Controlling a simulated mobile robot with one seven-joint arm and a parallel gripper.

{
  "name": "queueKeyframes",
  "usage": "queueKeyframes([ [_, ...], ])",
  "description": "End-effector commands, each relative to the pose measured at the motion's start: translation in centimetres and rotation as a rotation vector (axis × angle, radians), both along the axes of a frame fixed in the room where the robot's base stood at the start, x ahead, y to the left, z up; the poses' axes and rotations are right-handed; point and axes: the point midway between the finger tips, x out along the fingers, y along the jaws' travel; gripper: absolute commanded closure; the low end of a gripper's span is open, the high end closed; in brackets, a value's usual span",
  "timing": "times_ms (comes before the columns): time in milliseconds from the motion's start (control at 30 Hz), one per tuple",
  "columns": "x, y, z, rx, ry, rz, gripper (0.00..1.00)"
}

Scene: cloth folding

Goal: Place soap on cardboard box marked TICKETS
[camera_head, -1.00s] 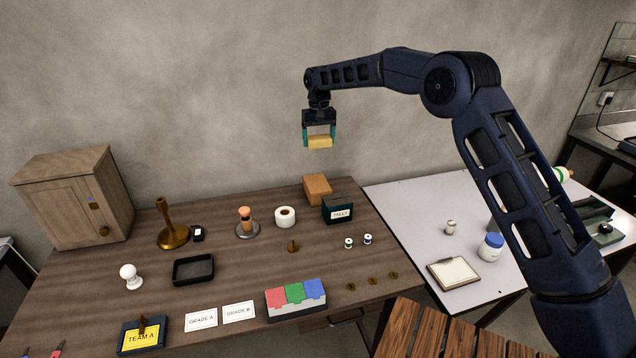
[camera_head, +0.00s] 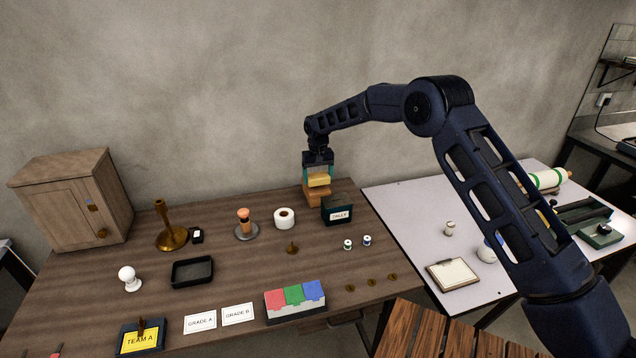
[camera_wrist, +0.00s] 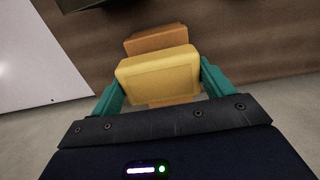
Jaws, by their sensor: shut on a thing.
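The soap (camera_head: 319,180) is a yellow block held between the teal fingers of my gripper (camera_head: 318,178). The soap also shows in the wrist view (camera_wrist: 158,77), with a finger on each side. An orange-brown cardboard box (camera_head: 318,198) stands at the back right of the wooden table, directly below the soap in the head view. In the wrist view the box (camera_wrist: 156,40) shows behind and partly under the soap. I cannot see the TICKETS mark on it. I cannot tell whether the soap touches the box.
A dark box labelled TALLY (camera_head: 338,211) stands just right of the cardboard box. A white tape roll (camera_head: 284,218) is to its left. The wall (camera_head: 200,80) is close behind. A white table (camera_head: 400,215) adjoins on the right.

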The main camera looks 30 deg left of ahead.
Motion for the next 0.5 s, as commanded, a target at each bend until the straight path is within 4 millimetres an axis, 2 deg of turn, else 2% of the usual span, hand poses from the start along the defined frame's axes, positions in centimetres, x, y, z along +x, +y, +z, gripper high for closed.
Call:
queueKeyframes([
  [100,0.0,0.0,-1.9,-0.001,0.001,0.000,0.47],
  [167,0.0,0.0,-2.4,-0.001,0.001,0.000,0.47],
  [500,0.0,0.0,-2.7,0.000,0.000,0.000,0.47],
])
